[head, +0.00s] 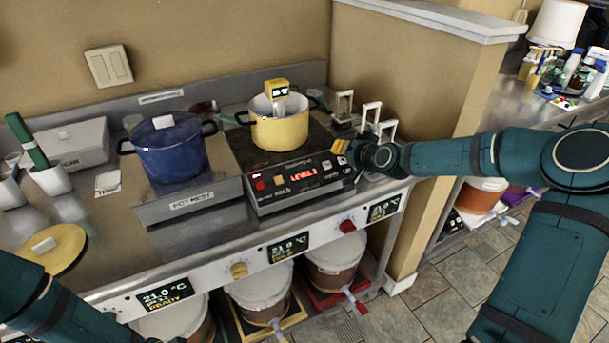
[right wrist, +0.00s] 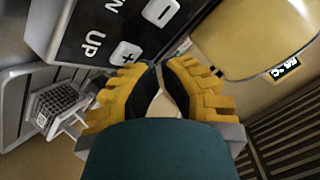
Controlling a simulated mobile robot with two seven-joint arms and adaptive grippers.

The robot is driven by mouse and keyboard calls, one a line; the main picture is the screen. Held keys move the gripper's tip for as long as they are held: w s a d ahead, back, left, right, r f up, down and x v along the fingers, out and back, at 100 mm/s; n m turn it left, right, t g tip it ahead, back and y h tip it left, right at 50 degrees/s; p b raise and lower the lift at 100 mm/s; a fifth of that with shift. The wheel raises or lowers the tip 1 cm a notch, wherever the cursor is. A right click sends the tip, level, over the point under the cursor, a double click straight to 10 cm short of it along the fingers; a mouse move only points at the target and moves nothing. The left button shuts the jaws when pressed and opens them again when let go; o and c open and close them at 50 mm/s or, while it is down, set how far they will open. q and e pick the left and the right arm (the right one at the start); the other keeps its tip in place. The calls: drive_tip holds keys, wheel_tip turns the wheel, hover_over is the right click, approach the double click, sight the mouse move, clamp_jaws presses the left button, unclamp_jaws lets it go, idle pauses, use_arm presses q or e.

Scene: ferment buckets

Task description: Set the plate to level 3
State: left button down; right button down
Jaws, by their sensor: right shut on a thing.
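The black hot plate (head: 251,158) has a sloped panel with red and yellow buttons. Its red display (head: 290,183) appears to read LEVEL 3. A yellow pot (head: 280,133) stands on it; its side also shows in the right wrist view (right wrist: 225,40). My right gripper (head: 341,147) is at the panel's right end. In the right wrist view its yellow fingers (right wrist: 158,72) are together around something pale that I cannot identify, close to the white plus button (right wrist: 126,53) marked UP. The minus button (right wrist: 160,11) is beside it. Contact with a button is unclear. My left gripper is outside the view.
A blue lidded pot (head: 170,152) stands on the pot rest (head: 190,203) left of the plate. Several metal-framed items (head: 371,115) stand right of the plate, near the wall. A yellow round lid (head: 58,250) lies at the counter's left. Lidded buckets (head: 335,255) stand below.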

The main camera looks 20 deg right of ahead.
drive_tip(key=shift+w+f+b, duration=0.2)
drive_tip(key=shift+f+b, duration=0.15)
drive_tip(key=shift+f, duration=0.05)
idle(0.7)
drive_tip(key=shift+s+r+p, duration=0.45)
drive_tip(key=shift+r+p, duration=0.3)
drive_tip(key=shift+r, duration=0.1)
drive_tip(key=shift+s+d+r+p, duration=0.1)
drive_tip(key=shift+s+r+p, duration=0.2)
drive_tip(key=shift+r+p, duration=0.3)
drive_tip(key=shift+s+r+p, duration=0.3)
drive_tip(key=shift+r+p, duration=0.3)
drive_tip(key=s+r+p, duration=0.1)
drive_tip(key=r+p, duration=0.1)
drive_tip(key=p, duration=0.1)
drive_tip(key=shift+s+r, duration=0.35)
drive_tip(key=shift+r, duration=0.05)
